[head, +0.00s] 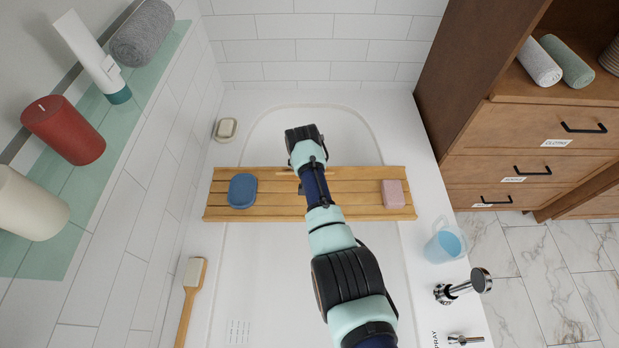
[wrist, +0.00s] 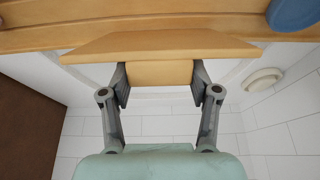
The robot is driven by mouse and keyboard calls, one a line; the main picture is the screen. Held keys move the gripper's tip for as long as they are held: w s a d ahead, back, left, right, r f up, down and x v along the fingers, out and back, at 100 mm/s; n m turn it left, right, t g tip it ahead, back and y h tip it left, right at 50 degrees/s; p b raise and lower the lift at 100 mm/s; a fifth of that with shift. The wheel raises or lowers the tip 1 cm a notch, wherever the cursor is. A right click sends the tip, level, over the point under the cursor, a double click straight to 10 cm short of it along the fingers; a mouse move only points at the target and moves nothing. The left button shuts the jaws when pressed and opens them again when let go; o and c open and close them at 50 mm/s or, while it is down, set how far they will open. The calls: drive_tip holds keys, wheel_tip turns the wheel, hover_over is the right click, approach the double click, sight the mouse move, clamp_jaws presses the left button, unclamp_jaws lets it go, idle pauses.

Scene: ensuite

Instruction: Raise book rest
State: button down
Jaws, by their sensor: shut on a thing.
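The book rest (wrist: 160,43) is a flat wooden panel at the wooden bath tray (wrist: 30,38) in the wrist view. Its near edge is wider and looks closer to the camera than the tray slats, so it appears tilted; I cannot tell the exact angle. My gripper (wrist: 161,82) has a finger on each side of the rest's narrower wooden middle part and is shut on it. In the head view the tray (head: 350,200) spans the white bathtub, and my arm hides most of the rest and the gripper's fingertips.
A blue oval object (head: 242,191) and a pink block (head: 392,194) lie on the tray, either side of my arm.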

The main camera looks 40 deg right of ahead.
drive_tip(key=shift+w+d+r, duration=0.2)
drive_tip(key=shift+w+r, duration=0.25)
idle(1.0)
drive_tip(key=shift+c, duration=1.2)
unclamp_jaws()
drive_tip(key=shift+d, duration=0.1)
drive_tip(key=shift+f, duration=0.1)
drive_tip(key=v, duration=1.2)
